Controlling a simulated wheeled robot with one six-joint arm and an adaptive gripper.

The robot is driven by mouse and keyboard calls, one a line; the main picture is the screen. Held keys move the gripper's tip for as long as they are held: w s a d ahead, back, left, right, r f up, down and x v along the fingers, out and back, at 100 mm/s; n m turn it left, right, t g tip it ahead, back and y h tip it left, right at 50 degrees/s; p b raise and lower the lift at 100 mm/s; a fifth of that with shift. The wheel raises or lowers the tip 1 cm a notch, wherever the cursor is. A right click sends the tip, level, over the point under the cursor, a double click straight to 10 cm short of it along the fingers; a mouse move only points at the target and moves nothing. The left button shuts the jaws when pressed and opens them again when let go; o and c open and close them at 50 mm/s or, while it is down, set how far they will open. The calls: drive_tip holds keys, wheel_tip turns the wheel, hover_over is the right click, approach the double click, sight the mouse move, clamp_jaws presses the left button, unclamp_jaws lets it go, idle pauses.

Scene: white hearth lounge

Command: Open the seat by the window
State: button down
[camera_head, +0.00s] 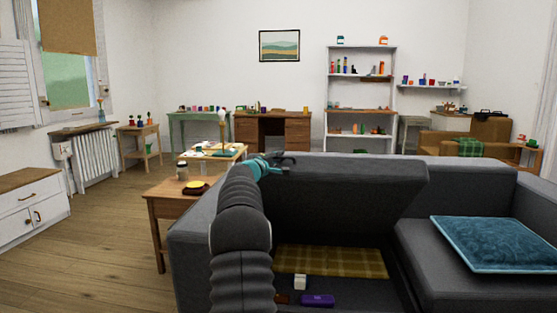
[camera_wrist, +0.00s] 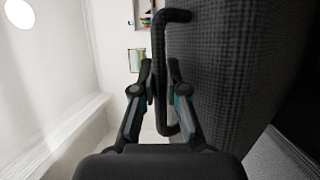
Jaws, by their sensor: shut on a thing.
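The dark grey seat (camera_head: 345,185) of the sofa is raised steeply, and the storage space under it shows. My gripper (camera_head: 284,161) is at the seat's upper edge. In the wrist view my gripper (camera_wrist: 160,78) is shut on a black bar handle (camera_wrist: 159,45), which stands out from the grey woven face of the seat (camera_wrist: 225,70). Inside the space lie a yellow plaid cloth (camera_head: 335,262), a small white object (camera_head: 300,282) and a purple object (camera_head: 317,300). My arm hides the left part of the space. The window (camera_head: 66,78) is at the far left.
A blue cushion (camera_head: 495,243) lies on the closed right seat (camera_head: 450,265). A wooden side table (camera_head: 165,195) with a jar (camera_head: 182,172) and a dark dish (camera_head: 195,188) stands left of the sofa. Wooden floor (camera_head: 105,240) is clear at left, beside a white cabinet (camera_head: 30,210).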

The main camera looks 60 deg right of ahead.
drive_tip(key=c, duration=1.5)
unclamp_jaws()
drive_tip(key=shift+w+a, duration=0.15)
drive_tip(key=shift+w, duration=0.15)
drive_tip(key=o, duration=0.3)
drive_tip(key=shift+w+a, duration=0.15)
drive_tip(key=shift+s+d, duration=0.25)
drive_tip(key=shift+s, duration=0.1)
drive_tip(key=a, duration=1.2)
drive_tip(key=shift+f, duration=0.25)
